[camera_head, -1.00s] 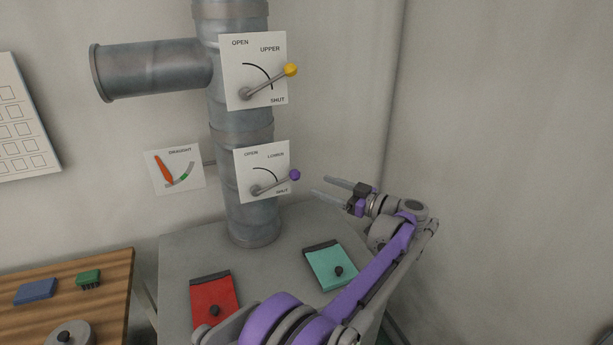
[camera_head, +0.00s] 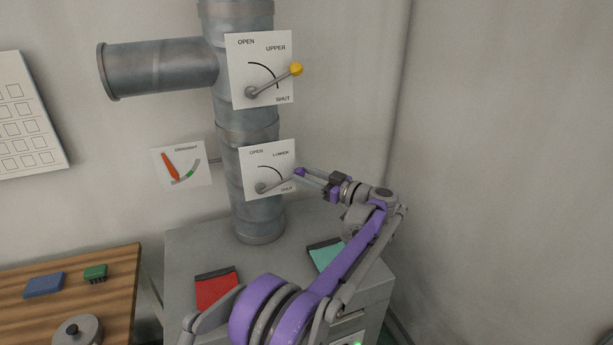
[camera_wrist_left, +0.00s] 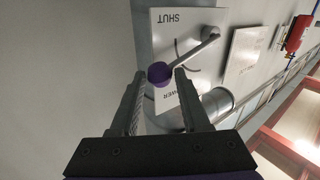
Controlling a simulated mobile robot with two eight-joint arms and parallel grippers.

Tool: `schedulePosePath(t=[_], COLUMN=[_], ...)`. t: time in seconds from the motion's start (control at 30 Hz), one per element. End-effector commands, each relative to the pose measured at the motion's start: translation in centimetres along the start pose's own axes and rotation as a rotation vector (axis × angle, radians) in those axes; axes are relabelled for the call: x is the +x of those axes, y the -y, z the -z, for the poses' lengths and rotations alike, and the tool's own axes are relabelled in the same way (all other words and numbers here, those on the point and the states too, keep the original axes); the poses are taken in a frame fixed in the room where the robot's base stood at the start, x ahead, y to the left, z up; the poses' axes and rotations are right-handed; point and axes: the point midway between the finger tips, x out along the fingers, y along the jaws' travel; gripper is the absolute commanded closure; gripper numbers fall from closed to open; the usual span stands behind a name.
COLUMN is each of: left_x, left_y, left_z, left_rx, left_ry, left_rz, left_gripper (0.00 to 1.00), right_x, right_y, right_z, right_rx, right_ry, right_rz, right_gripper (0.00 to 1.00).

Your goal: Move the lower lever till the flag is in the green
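The lower lever (camera_head: 275,184) is a grey rod with a purple knob (camera_head: 299,172), on the white plate marked LOWER (camera_head: 254,163). It points right and slightly up, nearer SHUT than OPEN. The draught gauge (camera_head: 201,181) on the wall has an orange flag (camera_head: 170,166), left of the green mark (camera_head: 190,174). My left gripper (camera_head: 304,176) is at the knob from the right. In the left wrist view the purple knob (camera_wrist_left: 160,74) lies between the tips of its open fingers, with a gap on the right-finger side. My right gripper is not in view.
The upper lever with a yellow knob (camera_head: 296,69) is higher on the same pipe (camera_head: 247,125). Red (camera_head: 216,289) and teal (camera_head: 326,255) pads lie on the grey cabinet top (camera_head: 195,246) below. A wooden table (camera_head: 110,300) stands at the left.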

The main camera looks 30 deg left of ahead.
Motion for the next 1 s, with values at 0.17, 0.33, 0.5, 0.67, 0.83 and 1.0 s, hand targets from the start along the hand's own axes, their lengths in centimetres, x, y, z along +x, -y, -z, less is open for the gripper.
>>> schedulePosePath(t=[0.17, 0.33, 0.5, 0.67, 0.83, 1.0], left_x=[-0.02, -0.01, 0.0, 0.01, 0.01, 0.02], left_y=[-0.02, -0.02, -0.03, -0.02, -0.02, -0.02], left_z=[0.01, 0.02, 0.03, 0.03, 0.03, 0.04], left_rx=[0.0, 0.0, 0.0, 0.0, 0.0, 0.0], left_ry=[0.0, 0.0, 0.0, -0.001, -0.001, -0.001], left_rz=[-0.001, -0.001, -0.001, -0.001, -0.001, -0.001], left_gripper=[0.89, 1.0, 1.0, 1.0, 1.0, 1.0], right_x=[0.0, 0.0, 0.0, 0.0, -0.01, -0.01], right_y=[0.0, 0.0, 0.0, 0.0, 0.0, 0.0], right_z=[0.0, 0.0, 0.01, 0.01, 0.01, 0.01], right_rx=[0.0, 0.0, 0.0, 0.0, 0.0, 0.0], right_ry=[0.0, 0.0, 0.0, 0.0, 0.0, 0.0], right_rz=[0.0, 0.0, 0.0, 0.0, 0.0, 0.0], right_gripper=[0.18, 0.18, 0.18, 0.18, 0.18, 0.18])
